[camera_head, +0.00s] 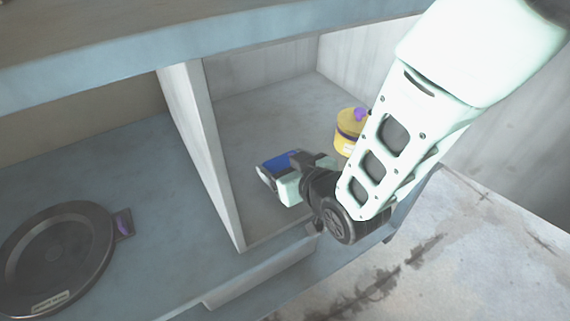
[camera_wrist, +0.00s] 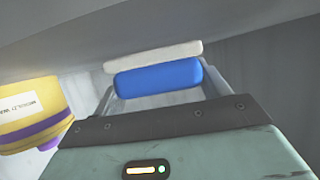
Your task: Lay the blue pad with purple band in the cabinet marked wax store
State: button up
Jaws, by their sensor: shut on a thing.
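A blue pad (camera_head: 281,161) with a pale side is held in my gripper (camera_head: 277,172), inside the open right-hand compartment (camera_head: 264,116), above its floor. In the wrist view the pad (camera_wrist: 158,79) sits across between the two fingers of my gripper (camera_wrist: 155,85), with a cream strip (camera_wrist: 153,54) along its far side. I cannot make out a purple band on it. No wax store marking is readable on the compartment.
A yellow tub (camera_head: 349,129) with a purple knob stands deeper in the compartment, to the right; it also shows in the wrist view (camera_wrist: 30,115). An upright divider (camera_head: 207,150) separates the left bay, which holds a dark round plate (camera_head: 55,255). Compartment floor behind the pad is clear.

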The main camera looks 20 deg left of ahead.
jog(key=shift+f, duration=0.1)
jog(key=o, duration=1)
jog(key=shift+r, duration=0.2)
jog(key=p+v, duration=0.3)
jog(key=v, duration=0.9)
